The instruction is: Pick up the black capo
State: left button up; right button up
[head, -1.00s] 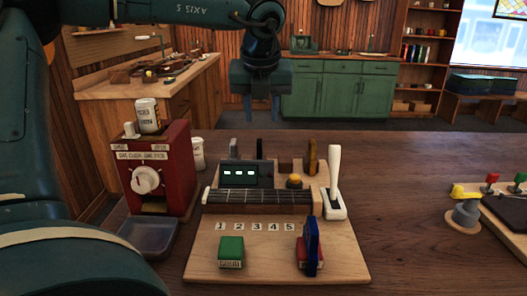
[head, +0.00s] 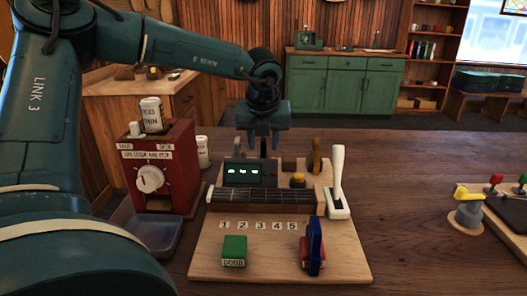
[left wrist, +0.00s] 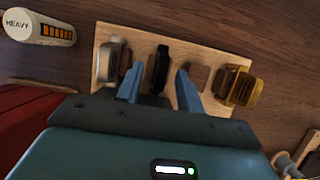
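The black capo (left wrist: 161,66) stands in a slot of the wooden rack (left wrist: 141,39), in the left wrist view. My left gripper (left wrist: 157,78) is open, with its two blue fingers on either side of the capo and gaps showing between. In the head view the left gripper (head: 263,150) points down over the back of the wooden station, and its fingers mostly hide the capo there. My right gripper is not in view.
A silver-grey capo (left wrist: 113,60) and a gold one (left wrist: 246,91) flank the black capo in the rack. A red dial box (head: 155,165), a white-handled lever (head: 337,180) and a display box (head: 249,172) stand close by.

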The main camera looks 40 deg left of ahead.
pick_arm(q)
grip_shut()
jog(key=shift+r, duration=0.1)
dwell(0.4)
